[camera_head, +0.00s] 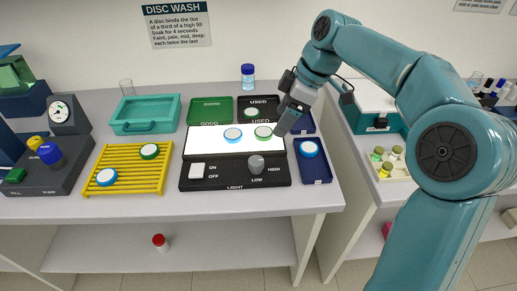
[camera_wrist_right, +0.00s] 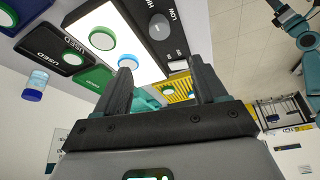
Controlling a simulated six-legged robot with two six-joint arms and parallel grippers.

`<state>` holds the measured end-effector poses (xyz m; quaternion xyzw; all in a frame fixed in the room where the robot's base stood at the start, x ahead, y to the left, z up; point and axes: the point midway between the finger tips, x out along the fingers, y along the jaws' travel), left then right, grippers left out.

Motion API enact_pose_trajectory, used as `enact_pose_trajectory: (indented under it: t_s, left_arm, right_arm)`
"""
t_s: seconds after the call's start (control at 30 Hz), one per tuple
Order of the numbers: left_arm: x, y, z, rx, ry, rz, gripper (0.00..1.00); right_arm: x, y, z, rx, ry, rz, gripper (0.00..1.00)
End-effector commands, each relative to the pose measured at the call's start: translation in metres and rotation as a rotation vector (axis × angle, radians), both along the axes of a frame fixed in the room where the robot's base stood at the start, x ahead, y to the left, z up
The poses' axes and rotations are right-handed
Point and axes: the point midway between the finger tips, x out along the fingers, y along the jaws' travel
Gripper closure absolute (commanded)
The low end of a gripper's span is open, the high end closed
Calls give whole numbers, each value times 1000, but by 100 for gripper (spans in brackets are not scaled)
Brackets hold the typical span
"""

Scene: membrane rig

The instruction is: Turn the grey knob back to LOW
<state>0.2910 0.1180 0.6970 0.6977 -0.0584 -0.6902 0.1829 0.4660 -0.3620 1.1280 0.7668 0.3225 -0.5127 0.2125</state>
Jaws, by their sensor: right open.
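The grey knob (camera_head: 256,164) stands on the front right of the black light box (camera_head: 225,184), between the words LOW and HIGH. Its pointer is too small to read. The knob also shows in the right wrist view (camera_wrist_right: 159,27), at the top. My right gripper (camera_head: 281,131) is above the back right corner of the light box, behind the knob and apart from it. Its two fingers (camera_wrist_right: 162,84) stand apart with nothing between them. My left gripper is not in view.
The box's panel (camera_head: 205,141) glows white and bears a blue-rimmed disc (camera_head: 233,135) and a green-rimmed disc (camera_head: 263,132). A white switch (camera_head: 197,171) is left of the knob. A blue tray (camera_head: 317,174) lies right, a yellow rack (camera_head: 130,157) left.

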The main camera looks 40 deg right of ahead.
Motion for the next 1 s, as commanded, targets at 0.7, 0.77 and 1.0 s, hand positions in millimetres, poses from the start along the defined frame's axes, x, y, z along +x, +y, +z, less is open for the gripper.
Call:
enact_pose_trajectory:
  t_s: [0.7, 0.77, 1.0]
  left_arm:
    - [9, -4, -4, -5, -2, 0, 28]
    - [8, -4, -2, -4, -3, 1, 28]
    - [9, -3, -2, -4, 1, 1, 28]
  right_arm:
    - [28, 34, -100, -4, 2, 6, 29]
    - [31, 36, -111, -3, 0, 6, 29]
    - [43, 45, -142, -5, 1, 4, 29]
